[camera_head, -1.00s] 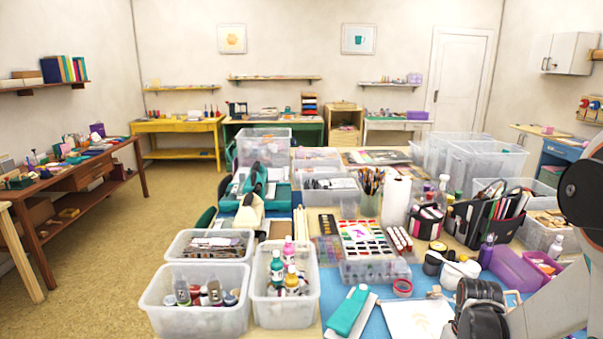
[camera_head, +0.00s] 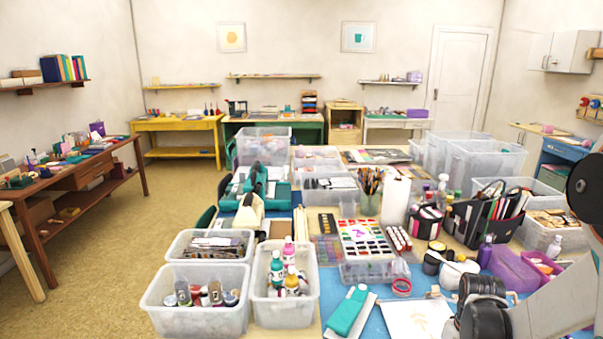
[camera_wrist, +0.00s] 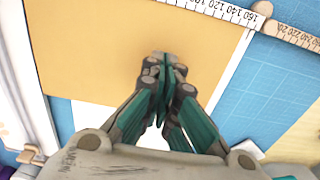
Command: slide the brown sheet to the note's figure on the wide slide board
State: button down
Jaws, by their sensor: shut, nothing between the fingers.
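The brown sheet (camera_wrist: 95,45), plain tan, fills the upper left of the wrist view. My gripper (camera_wrist: 168,62) is shut and empty over its lower right part; I cannot tell whether the fingertips touch it. A pale strip (camera_wrist: 228,75) runs along the sheet's right edge. A ruler scale (camera_wrist: 215,8) with printed numbers crosses the top, and a second numbered scale (camera_wrist: 295,35) continues to the right past a rounded wooden piece (camera_wrist: 262,9). I cannot tell for sure which scale belongs to the wide slide board. I cannot make out the note.
A blue gridded mat (camera_wrist: 250,95) lies right of the sheet. In the head view, a teal stapler-like tool (camera_head: 349,311) and a white sheet (camera_head: 415,318) lie on the table near my wrist. Clear bins (camera_head: 195,318), a red tape roll (camera_head: 401,287) and purple boxes (camera_head: 512,267) crowd around.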

jog(key=shift+r+p, duration=1.65)
jog(key=shift+r, duration=1)
